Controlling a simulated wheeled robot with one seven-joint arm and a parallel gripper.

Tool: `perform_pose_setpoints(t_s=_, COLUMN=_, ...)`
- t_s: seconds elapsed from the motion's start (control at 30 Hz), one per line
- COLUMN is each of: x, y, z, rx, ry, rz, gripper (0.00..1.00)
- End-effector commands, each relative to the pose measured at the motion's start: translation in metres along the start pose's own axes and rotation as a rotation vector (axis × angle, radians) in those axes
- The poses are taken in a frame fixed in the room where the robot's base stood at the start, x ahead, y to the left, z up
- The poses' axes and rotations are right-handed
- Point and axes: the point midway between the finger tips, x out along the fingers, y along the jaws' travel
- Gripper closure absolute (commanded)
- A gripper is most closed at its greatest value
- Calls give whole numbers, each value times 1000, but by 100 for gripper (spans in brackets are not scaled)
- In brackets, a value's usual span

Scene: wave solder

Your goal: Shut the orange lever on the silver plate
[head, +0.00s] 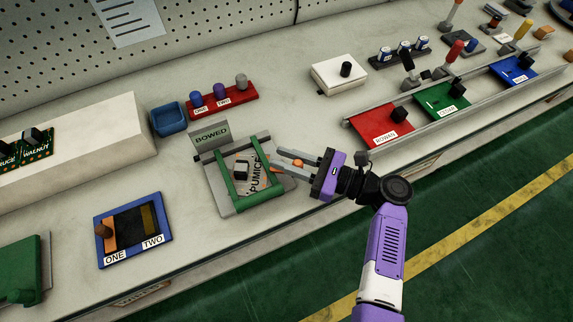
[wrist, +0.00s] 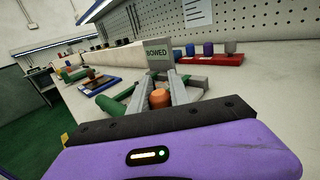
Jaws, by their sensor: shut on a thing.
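The silver plate (head: 222,197) lies on the bench in the head view, with green bars on it, a grey BOWED sign (head: 211,137) at its back and a piece marked PUMICE (head: 255,174) between the bars. The orange lever (head: 298,163) shows only as a small knob at the plate's right side. My gripper (head: 280,161) reaches in from the right, its two grey fingers on either side of the knob. In the wrist view the orange lever (wrist: 160,98) sits between the fingers, which are shut on it. The lever's lower part is hidden.
A blue tray (head: 128,230) marked ONE and TWO is left of the plate. A blue bin (head: 168,119) and a red rack (head: 223,103) stand behind it. A white box (head: 339,74) and a red bay (head: 380,125) are to the right. Bare bench lies between.

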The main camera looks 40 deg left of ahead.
Motion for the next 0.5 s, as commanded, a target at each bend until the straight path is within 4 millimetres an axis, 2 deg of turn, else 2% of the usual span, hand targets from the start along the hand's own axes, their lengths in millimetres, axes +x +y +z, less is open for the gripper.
perform_pose_setpoints(t_s=0.03, x=0, y=-3, z=-7, rx=-3, ry=1, rz=40, gripper=100)
perform_pose_setpoints(t_s=0.5, x=3, y=1, z=-5, rx=-2, ry=0, rz=363, gripper=100)
